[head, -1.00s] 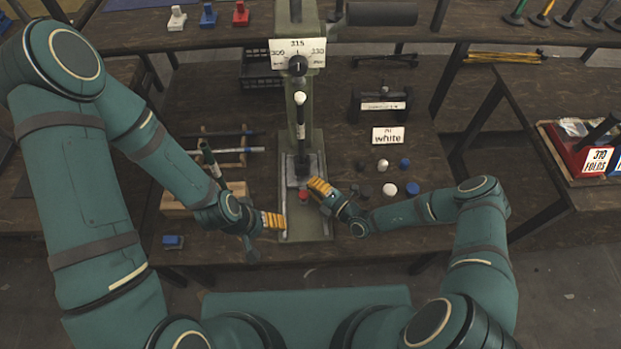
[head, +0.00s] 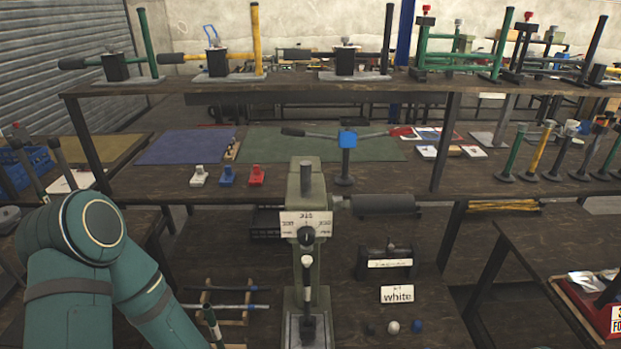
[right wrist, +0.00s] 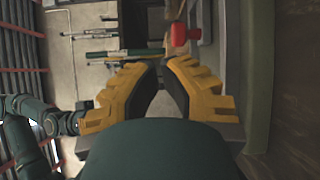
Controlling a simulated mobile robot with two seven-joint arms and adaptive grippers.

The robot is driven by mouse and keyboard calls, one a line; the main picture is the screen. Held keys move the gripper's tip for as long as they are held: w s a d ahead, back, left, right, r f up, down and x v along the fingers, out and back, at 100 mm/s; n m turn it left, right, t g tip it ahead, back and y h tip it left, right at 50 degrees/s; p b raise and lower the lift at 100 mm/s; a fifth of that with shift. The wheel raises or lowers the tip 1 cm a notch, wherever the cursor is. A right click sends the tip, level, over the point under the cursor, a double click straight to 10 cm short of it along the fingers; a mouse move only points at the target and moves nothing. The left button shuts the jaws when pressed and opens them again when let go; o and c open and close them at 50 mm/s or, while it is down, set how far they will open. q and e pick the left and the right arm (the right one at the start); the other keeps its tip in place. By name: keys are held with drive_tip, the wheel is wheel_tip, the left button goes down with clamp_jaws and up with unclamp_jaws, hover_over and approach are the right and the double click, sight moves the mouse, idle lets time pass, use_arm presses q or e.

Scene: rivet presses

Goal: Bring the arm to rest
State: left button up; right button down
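My right gripper (right wrist: 160,72) shows in the right wrist view with its two yellow fingers apart and only a gap between them; it is open and holds nothing. A red knob-like piece (right wrist: 182,35) is beyond its fingertips, apart from them. My left arm shows at the left of both views. My left gripper's fingers are hidden behind a right finger in the wrist view and lie outside the head view. The green press (head: 306,190) stands in the middle of the head view, with a white dial plate (head: 306,224) and a lever; its foot is cut off.
A "white" sign (head: 397,294) stands right of the press, with a dark, a white and a blue knob (head: 417,326) before it. A rack with rods (head: 235,306) is left of the press. A red bin (head: 590,305) is at right. Shelves with tools fill the back.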

drive_tip(key=s+a+n+g, duration=0.1)
drive_tip(key=s+n+g, duration=0.1)
drive_tip(key=n, duration=0.1)
drive_tip(key=s+a+r+n+g, duration=0.1)
drive_tip(key=s+n+g, duration=0.1)
drive_tip(key=n+g, duration=0.1)
drive_tip(key=s+a+r+n+g, duration=0.1)
drive_tip(key=s+n+g, duration=0.2)
drive_tip(key=n, duration=0.1)
drive_tip(key=shift+a+n+y, duration=0.3)
drive_tip(key=shift+a+n, duration=0.1)
drive_tip(key=s+d+r+n+g+h, duration=0.25)
drive_tip(key=n+h, duration=0.25)
drive_tip(key=n, duration=0.5)
drive_tip(key=s+d+r+n+g+h, duration=0.1)
drive_tip(key=s+d+n+g+h, duration=0.2)
drive_tip(key=n, duration=0.6)
wheel_tip(320, 180, up, 6)
drive_tip(key=w+n+t+h, duration=0.2)
drive_tip(key=n+t, duration=0.3)
drive_tip(key=n, duration=0.5)
drive_tip(key=shift+w+d+h, duration=0.25)
drive_tip(key=shift+w+h, duration=0.1)
drive_tip(key=shift+h, duration=0.05)
drive_tip(key=shift+f, duration=0.1)
